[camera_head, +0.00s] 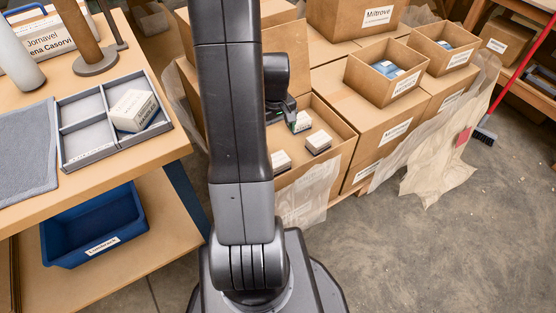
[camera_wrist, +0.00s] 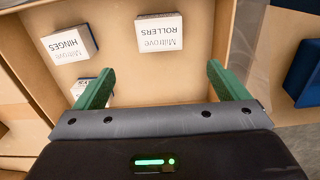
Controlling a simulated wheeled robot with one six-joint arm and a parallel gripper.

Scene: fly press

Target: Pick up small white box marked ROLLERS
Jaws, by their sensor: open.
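The small white box marked ROLLERS (camera_wrist: 159,32) lies label up in an open carton (camera_wrist: 120,14), its print upside down in the wrist view. My gripper (camera_wrist: 161,69) is open and empty, its green fingers wide apart. The box is ahead of the fingertips, roughly centred between them, and apart from them. In the head view this box (camera_head: 281,160) appears as the one nearest me, partly behind my arm. My arm also hides much of the gripper there.
A box marked HINGES (camera_wrist: 69,43) lies left of ROLLERS. Another box (camera_wrist: 80,87), label ending in YS, is partly hidden by the left finger. Carton walls surround them. A bench with a divided tray (camera_head: 92,153) stands left; a blue bin (camera_head: 95,228) sits below.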

